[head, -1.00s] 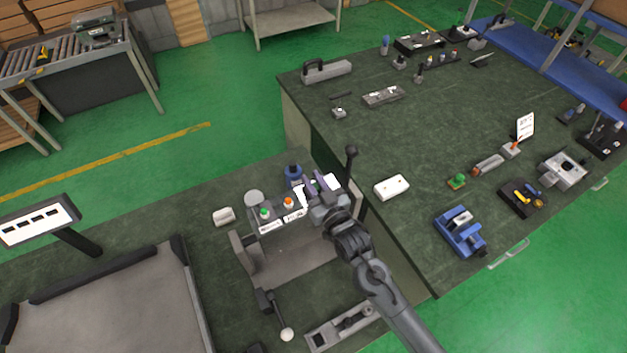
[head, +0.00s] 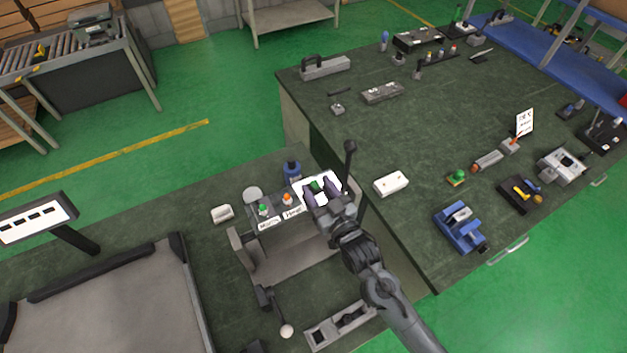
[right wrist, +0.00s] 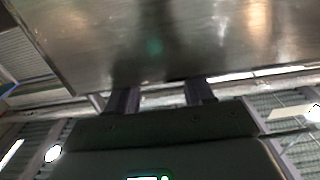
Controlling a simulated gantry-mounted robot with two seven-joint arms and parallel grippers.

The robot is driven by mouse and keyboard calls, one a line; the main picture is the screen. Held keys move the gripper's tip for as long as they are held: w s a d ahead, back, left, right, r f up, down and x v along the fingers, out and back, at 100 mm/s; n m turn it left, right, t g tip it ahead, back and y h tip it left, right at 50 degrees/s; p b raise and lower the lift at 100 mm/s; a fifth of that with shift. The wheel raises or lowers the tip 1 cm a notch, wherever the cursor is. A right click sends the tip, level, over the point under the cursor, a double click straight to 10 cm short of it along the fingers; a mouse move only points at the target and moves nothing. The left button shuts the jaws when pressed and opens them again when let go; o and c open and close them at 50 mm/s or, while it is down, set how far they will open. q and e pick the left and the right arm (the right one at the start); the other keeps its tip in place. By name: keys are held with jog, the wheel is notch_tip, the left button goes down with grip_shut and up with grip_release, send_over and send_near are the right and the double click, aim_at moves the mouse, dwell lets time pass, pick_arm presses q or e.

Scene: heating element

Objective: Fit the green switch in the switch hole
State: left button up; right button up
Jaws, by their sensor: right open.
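A green switch (head: 316,185) shows on the white-topped part of the grey machine in the head view, framed by my right gripper's fingertips. My right gripper (head: 321,189) is open, its purple-grey fingers apart. I cannot tell whether they touch the switch or how deep it sits; the hole is hidden. In the right wrist view the two fingers (right wrist: 161,98) stand apart below a shiny metal surface (right wrist: 150,40), with nothing visible gripped. A second green button (head: 263,208) and an orange button (head: 287,199) sit on the same machine to the left. My left gripper is out of view.
A black lever (head: 350,155) rises just right of my right gripper. A blue object (head: 292,170) stands behind the buttons. A white box (head: 391,184) and a blue fixture (head: 459,230) are on the dark green workbench (head: 410,130), whose middle is clear.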

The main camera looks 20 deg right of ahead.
jog(key=s, duration=0.7)
jog(key=shift+s+d+r+b, duration=0.15)
jog(key=shift+d+b, duration=0.2)
jog(key=shift+d, duration=0.1)
jog(key=s+d+f+g+h, duration=0.1)
jog(key=s+f+g, duration=0.35)
jog(key=s, duration=0.25)
jog(key=s+d+f+g, duration=0.1)
jog(key=s+f+g, duration=0.2)
jog(key=s+g, duration=0.3)
jog(key=s+d+f+g+h, duration=0.1)
jog(key=s+d+f+g, duration=0.2)
jog(key=s, duration=0.5)
notch_tip(320, 180, up, 16)
jog(key=a+p, duration=0.1)
jog(key=p, duration=1.5)
jog(key=shift+a+r+n+g, duration=0.15)
jog(key=shift+a+n+g, duration=0.05)
jog(key=shift+n+g, duration=0.15)
jog(key=shift+s, duration=0.1)
